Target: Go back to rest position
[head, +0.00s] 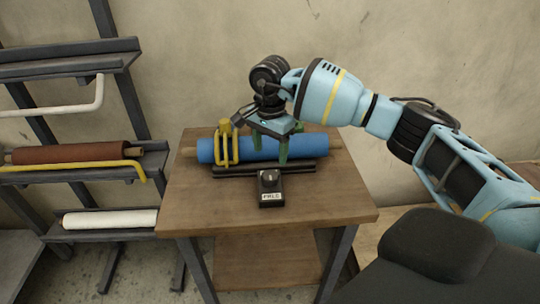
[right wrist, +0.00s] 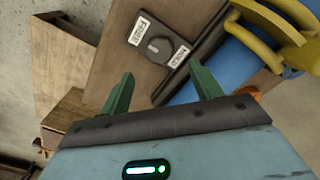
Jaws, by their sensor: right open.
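My right gripper (head: 271,148) is over the table in the head view, with its two green fingers in front of a blue sheet roll (head: 208,150). In the right wrist view, the fingers of my right gripper (right wrist: 162,84) are spread apart with nothing held between them. The blue roll (right wrist: 245,58) lies beyond the right-hand finger there. A yellow clamp frame (head: 222,146) stands around the left part of the roll. My left gripper is not in view.
The roll's dark cradle (head: 235,171) is on a wooden table (head: 200,205). A black box with a knob (head: 270,190) is at its front. A rack (head: 70,68) at left holds a brown roll (head: 70,153) and a white roll (head: 110,219).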

